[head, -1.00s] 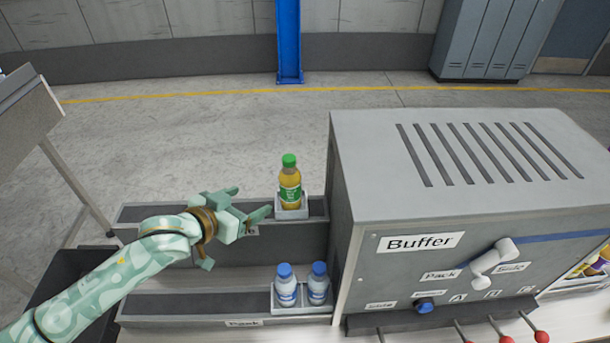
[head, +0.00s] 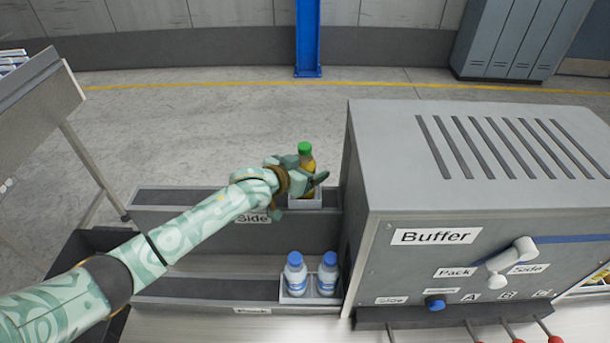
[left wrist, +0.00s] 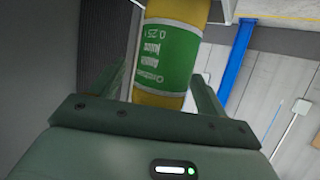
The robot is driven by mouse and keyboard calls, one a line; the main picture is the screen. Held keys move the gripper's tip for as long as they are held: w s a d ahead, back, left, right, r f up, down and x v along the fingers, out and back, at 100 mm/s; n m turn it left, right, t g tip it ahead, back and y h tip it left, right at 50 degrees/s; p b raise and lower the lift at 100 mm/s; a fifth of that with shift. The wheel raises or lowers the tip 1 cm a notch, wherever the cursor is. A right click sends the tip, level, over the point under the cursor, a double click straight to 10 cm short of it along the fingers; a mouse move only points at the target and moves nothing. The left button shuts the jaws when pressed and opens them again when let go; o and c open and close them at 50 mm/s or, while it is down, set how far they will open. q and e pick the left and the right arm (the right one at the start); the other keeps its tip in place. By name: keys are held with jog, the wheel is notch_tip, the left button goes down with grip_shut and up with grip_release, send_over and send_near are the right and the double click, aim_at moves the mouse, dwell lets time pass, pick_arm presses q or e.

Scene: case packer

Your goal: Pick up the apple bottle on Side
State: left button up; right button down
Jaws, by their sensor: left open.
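The apple bottle (head: 305,150), yellow with a green cap, stands upright in a small white tray (head: 306,203) on the upper lane labelled Side (head: 254,218). My left gripper (head: 310,181) is open at the bottle, with its fingers around the lower part, which it partly hides in the head view. In the left wrist view the bottle (left wrist: 168,50) with its green label stands between the two open fingers, close to the palm. Contact cannot be told. My right gripper is not in view.
Two blue-capped bottles (head: 294,274) stand in a white tray on the lower Pack lane. The grey Buffer machine (head: 390,180) rises just right of the lanes. Red-knobbed levers (head: 555,339) stick out at its front. The lanes left of the bottles are clear.

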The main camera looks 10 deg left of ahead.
pick_arm(q)
jog(key=shift+w+d+f, duration=0.2)
jog(key=shift+w, duration=0.15)
jog(key=shift+s+r, duration=0.1)
jog(key=shift+c, duration=1.2)
jog(key=c, duration=1)
